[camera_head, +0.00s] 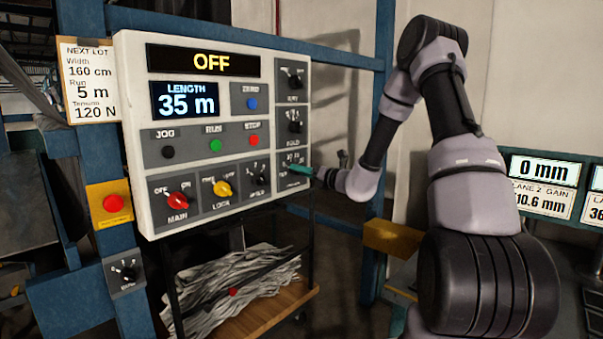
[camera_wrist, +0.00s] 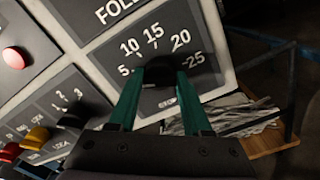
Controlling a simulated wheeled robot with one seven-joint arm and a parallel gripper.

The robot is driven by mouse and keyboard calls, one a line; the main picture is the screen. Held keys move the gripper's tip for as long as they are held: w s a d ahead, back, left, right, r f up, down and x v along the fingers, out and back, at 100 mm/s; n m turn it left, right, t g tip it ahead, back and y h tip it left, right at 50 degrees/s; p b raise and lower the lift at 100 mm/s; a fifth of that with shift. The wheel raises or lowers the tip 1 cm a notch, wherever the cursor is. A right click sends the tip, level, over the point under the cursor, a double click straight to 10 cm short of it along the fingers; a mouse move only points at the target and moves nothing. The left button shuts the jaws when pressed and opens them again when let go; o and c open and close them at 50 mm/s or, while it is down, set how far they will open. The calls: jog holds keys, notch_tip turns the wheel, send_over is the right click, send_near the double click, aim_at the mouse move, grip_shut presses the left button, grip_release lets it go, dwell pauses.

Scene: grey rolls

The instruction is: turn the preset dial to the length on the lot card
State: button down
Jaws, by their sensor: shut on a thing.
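The lot card (camera_head: 91,82) hangs left of the control panel and reads "NEXT LOT", width 160 cm, run 5 m, tension 120 N. The length display (camera_head: 185,100) on the panel reads 35 m. My gripper (camera_head: 302,171) is at the panel's lower right corner. In the wrist view my gripper (camera_wrist: 158,82) has its green fingers shut on a black dial (camera_wrist: 158,70), one on each side. The scale around this dial reads 5, 10, 15, 20, 25. The fingers cover part of it, and I cannot tell where its pointer stands. Its label is partly hidden.
The panel shows OFF on its top display (camera_head: 203,61). Scrap strips (camera_head: 225,275) lie below.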

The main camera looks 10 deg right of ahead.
jog(key=shift+m, duration=0.6)
jog(key=shift+c, duration=1.8)
grip_release()
jog(key=shift+s+d, duration=0.1)
jog(key=v, duration=1)
jog(key=shift+s+d, duration=0.15)
jog(key=shift+s, duration=0.1)
